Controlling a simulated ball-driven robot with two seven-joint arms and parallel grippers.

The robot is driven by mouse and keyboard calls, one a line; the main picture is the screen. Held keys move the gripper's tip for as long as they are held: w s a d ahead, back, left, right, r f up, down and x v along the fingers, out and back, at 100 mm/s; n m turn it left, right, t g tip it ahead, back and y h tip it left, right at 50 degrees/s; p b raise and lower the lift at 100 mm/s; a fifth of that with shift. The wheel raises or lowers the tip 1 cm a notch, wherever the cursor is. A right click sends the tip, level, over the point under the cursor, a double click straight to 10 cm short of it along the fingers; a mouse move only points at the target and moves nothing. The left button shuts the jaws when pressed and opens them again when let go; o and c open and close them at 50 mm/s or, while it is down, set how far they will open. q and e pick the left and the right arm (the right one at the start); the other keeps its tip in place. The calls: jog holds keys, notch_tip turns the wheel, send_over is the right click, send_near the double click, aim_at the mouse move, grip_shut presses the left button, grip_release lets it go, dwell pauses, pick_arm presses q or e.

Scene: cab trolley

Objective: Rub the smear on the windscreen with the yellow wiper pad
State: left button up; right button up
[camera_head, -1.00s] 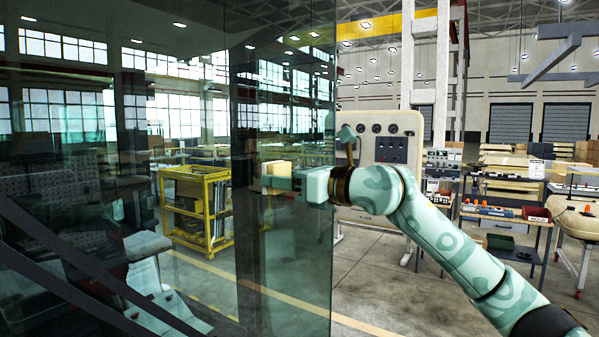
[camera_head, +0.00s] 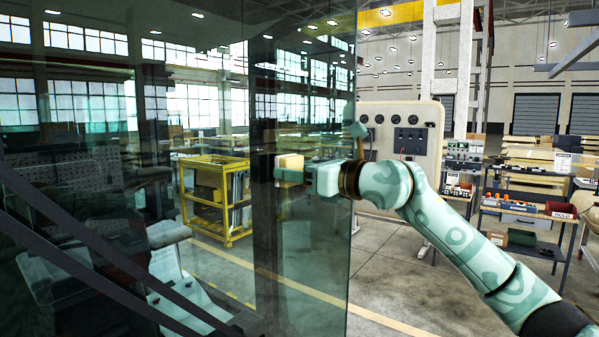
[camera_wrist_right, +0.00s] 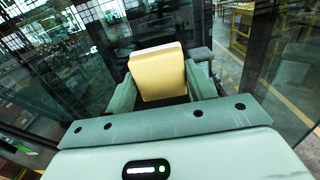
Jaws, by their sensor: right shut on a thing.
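The windscreen (camera_head: 325,270) is a tall, dark-tinted glass pane filling the left and middle of the head view. I cannot make out a smear on it. My right gripper (camera_head: 292,178) is in front of the glass, near its right edge. It is shut on the yellow wiper pad (camera_head: 290,163). In the right wrist view the pad (camera_wrist_right: 158,72) sits between the two green fingers of the gripper (camera_wrist_right: 163,85), with its pale edge away from the wrist. I cannot tell whether the pad touches the glass. My left gripper is not in view.
Dark diagonal bars (camera_head: 100,248) cross the lower left. A yellow cart (camera_head: 215,200) shows through the glass. A cream control panel (camera_head: 405,140) stands behind my right arm, and a work table (camera_head: 525,210) stands at the right. Open floor lies between.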

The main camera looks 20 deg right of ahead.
aim_at(303, 167)
jog(key=shift+p+x, duration=0.35)
jog(key=shift+x, duration=0.55)
jog(key=shift+w+d+p, duration=0.35)
jog(key=shift+w+d, duration=0.25)
jog(key=shift+d, duration=0.25)
jog(key=shift+w+d+p, duration=0.35)
jog(key=shift+w+d, duration=0.3)
jog(key=shift+d, duration=0.15)
jog(key=shift+s+a, duration=0.65)
jog(key=shift+a, duration=0.3)
jog(key=shift+s+a+b, duration=0.35)
jog(key=shift+s+a, duration=0.25)
jog(key=shift+a, duration=0.15)
